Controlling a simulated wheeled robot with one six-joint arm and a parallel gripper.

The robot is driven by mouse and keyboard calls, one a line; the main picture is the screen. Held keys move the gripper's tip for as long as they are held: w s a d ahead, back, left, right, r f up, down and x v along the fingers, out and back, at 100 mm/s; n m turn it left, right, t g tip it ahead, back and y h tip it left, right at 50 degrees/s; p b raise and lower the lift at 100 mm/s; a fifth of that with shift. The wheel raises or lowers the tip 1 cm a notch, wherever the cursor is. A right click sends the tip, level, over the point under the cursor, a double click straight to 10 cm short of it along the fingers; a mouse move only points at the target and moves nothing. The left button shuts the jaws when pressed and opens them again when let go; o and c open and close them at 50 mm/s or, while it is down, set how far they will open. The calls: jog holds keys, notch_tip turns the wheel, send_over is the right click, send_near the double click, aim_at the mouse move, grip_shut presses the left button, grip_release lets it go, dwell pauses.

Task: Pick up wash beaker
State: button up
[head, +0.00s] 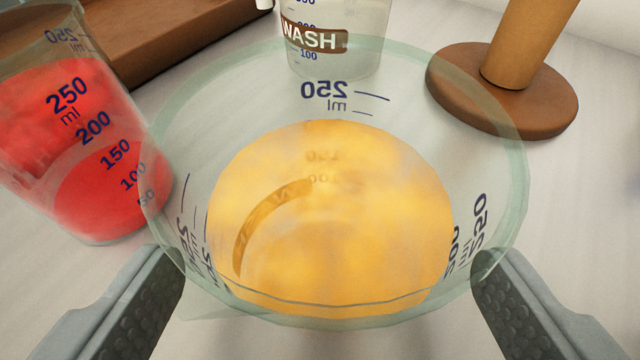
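The wash beaker (345,48) stands at the top middle, a clear beaker with a brown label reading WASH. Its top is cut off by the picture edge, and its lower part shows through the rim of a nearer glass beaker. My gripper (330,258) has one finger on each side of that nearer beaker (330,215), which holds orange liquid. The fingers appear to press on its wall, so my gripper looks shut on it. The wash beaker is beyond it, apart from my fingers.
A beaker of red liquid (85,150) stands at the left, close beside the orange one. A round brown wooden base with a post (505,90) stands at the upper right. A brown wooden ledge (160,40) runs along the upper left. The pale surface at the right is clear.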

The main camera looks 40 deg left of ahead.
jog(key=shift+x, duration=1.15)
jog(key=shift+c, duration=0.5)
jog(key=c, duration=1.1)
jog(key=shift+r, duration=0.1)
notch_tip(320, 180, up, 10)
jog(key=shift+f, duration=0.1)
